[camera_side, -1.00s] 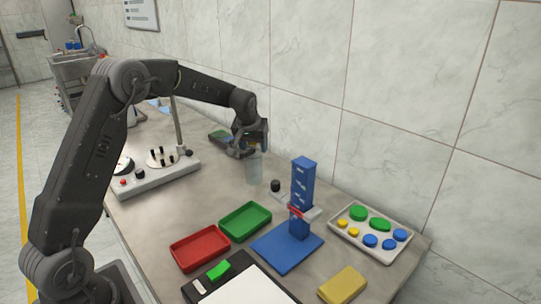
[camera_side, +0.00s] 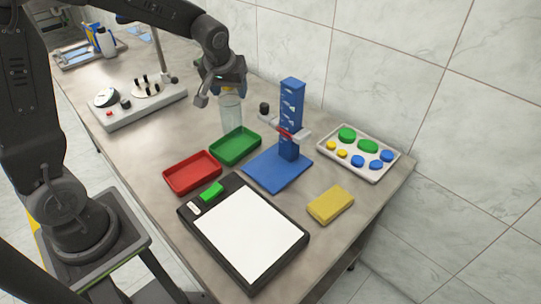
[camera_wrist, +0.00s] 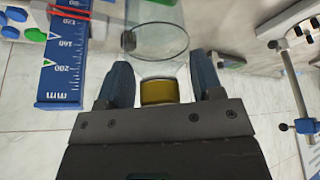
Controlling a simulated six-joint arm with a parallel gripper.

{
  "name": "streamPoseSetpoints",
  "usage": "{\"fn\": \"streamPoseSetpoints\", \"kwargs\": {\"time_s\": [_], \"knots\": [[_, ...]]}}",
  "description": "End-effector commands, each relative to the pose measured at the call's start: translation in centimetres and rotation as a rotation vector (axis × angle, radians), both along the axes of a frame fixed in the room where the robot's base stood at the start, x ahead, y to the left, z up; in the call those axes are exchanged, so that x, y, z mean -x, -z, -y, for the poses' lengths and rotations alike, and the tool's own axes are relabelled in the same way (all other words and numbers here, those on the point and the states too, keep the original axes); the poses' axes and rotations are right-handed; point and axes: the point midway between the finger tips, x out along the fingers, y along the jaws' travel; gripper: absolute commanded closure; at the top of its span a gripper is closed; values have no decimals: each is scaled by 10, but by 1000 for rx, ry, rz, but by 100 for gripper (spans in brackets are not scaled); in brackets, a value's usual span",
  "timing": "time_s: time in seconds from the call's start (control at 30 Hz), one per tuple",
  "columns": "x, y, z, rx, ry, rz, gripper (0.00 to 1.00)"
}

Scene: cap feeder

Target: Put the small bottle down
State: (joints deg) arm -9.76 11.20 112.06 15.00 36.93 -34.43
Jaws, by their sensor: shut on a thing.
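My gripper (camera_wrist: 160,85) is shut on the small bottle. Only a gold-yellow end of the small bottle (camera_wrist: 158,92) shows between the two blue fingers in the wrist view; the rest is hidden. In the side view my gripper (camera_side: 226,92) hangs just above a tall clear container (camera_side: 231,115) behind the green tray. The clear container also shows in the wrist view, its round rim (camera_wrist: 187,42) beyond the fingers. I cannot tell whether the small bottle touches it.
A green tray (camera_side: 255,147) and a red tray (camera_side: 214,177) lie in front. A blue stand with a scale (camera_side: 291,105) is close on the right. A white caps tray (camera_side: 376,175), a yellow block (camera_side: 330,205) and a black-framed white panel (camera_side: 250,240) are farther off.

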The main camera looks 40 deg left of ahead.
Motion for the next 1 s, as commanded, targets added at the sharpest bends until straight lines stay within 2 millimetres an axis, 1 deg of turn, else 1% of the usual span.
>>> {"fn": "streamPoseSetpoints", "kwargs": {"time_s": [0.3, 0.4, 0.5, 0.6, 0.73, 1.0], "knots": [[-28, 41, 62, 0, 8, -2, 85], [-37, 52, 79, -1, 7, -2, 85], [-43, 60, 91, 1, 4, 0, 85], [-46, 64, 97, 0, 1, 1, 85], [-47, 70, 99, 0, 1, 0, 85], [-47, 105, 99, 0, 1, -3, 85]]}}
